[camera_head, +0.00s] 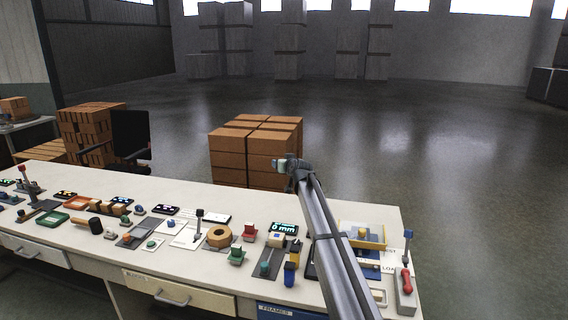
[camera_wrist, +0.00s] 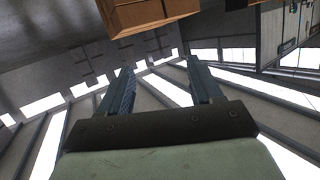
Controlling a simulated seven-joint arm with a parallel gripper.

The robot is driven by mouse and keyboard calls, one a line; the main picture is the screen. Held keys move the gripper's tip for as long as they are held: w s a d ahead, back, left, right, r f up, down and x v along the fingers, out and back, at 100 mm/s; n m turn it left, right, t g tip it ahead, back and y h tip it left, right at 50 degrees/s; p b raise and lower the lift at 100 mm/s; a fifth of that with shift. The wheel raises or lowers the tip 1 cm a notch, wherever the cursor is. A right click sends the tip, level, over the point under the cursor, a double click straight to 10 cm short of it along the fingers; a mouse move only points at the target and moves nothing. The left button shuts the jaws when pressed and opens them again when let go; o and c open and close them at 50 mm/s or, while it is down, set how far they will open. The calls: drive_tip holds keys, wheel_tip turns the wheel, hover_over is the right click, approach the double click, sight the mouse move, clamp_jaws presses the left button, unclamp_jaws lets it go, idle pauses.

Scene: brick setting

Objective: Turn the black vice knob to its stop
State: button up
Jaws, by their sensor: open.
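I cannot pick out the black vice knob for certain among the small devices on the bench. A small display reading "0 mm" (camera_head: 284,228) stands near the bench's back edge, with a beige block (camera_head: 276,240) just in front of it. My gripper (camera_head: 281,163) is raised beyond the bench's back edge, in front of the brown boxes and apart from the devices. In the wrist view my gripper (camera_wrist: 158,66) has its two dark fingers spread wide with nothing between them. My arm covers part of the bench's right side.
The white bench (camera_head: 181,258) is crowded with small devices. A wooden hexagonal nut (camera_head: 219,237), a green-topped device (camera_head: 236,256), a blue bottle (camera_head: 289,275) and a red-handled tool (camera_head: 406,281) stand on it.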

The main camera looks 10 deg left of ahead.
drive_tip(key=shift+s+d+r+t, duration=0.1)
drive_tip(key=shift+d+r+t, duration=0.05)
drive_tip(key=shift+r+t, duration=0.2)
drive_tip(key=shift+r, duration=0.1)
drive_tip(key=m+g+h, duration=0.8)
drive_tip(key=m+g, duration=0.5)
drive_tip(key=m, duration=0.3)
hover_over(297, 241)
wheel_tip(297, 241, down, 15)
wheel_tip(297, 241, down, 14)
drive_tip(key=shift+r, duration=0.25)
